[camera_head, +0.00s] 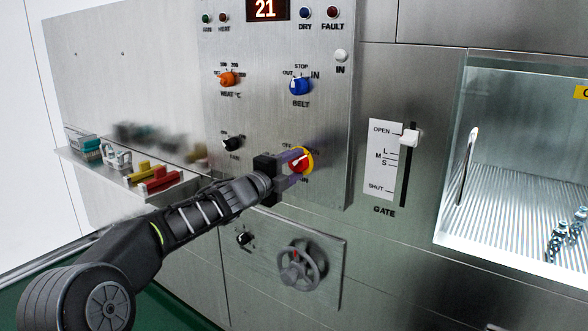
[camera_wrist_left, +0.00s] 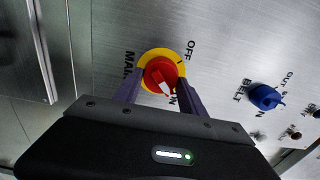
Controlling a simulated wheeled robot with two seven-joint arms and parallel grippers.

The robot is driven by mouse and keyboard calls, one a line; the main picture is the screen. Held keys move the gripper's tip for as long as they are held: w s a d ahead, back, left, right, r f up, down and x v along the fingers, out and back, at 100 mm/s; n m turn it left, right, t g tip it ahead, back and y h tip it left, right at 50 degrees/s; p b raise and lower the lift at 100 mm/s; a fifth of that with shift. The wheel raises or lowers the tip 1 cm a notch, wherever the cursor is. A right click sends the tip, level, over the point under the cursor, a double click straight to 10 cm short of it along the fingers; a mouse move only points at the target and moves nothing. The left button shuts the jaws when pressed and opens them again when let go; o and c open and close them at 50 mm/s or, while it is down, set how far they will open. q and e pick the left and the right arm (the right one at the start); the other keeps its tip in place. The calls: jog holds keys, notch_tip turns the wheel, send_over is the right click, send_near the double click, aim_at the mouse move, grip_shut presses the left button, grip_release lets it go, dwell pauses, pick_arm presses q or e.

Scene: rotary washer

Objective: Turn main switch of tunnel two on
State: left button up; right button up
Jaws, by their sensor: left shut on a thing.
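The main switch (camera_head: 306,160) is a red rotary knob on a yellow ring, low on the right side of the steel control panel. It also shows in the left wrist view (camera_wrist_left: 163,74), with the words MAIN, OFF and ON around it and a pale mark on the red knob. My left gripper (camera_head: 294,163) is at the switch, its fingers shut on the red knob from either side. In the left wrist view the fingers (camera_wrist_left: 160,95) reach up to the knob and partly cover the labels. My right gripper is in neither view.
A blue BELT knob (camera_head: 300,86) sits above the switch, with an orange heat knob (camera_head: 228,79) and a black knob (camera_head: 233,143) to the left. A gate slider (camera_head: 410,136) is to the right. A handwheel (camera_head: 300,265) is below. A shelf (camera_head: 128,189) holds small items.

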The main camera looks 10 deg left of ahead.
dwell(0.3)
pick_arm(q)
jog(key=o, duration=1.3)
jog(key=b+v, duration=0.1)
jog(key=v, duration=0.6)
jog(key=shift+s, duration=0.4)
jog(key=shift+a, duration=0.1)
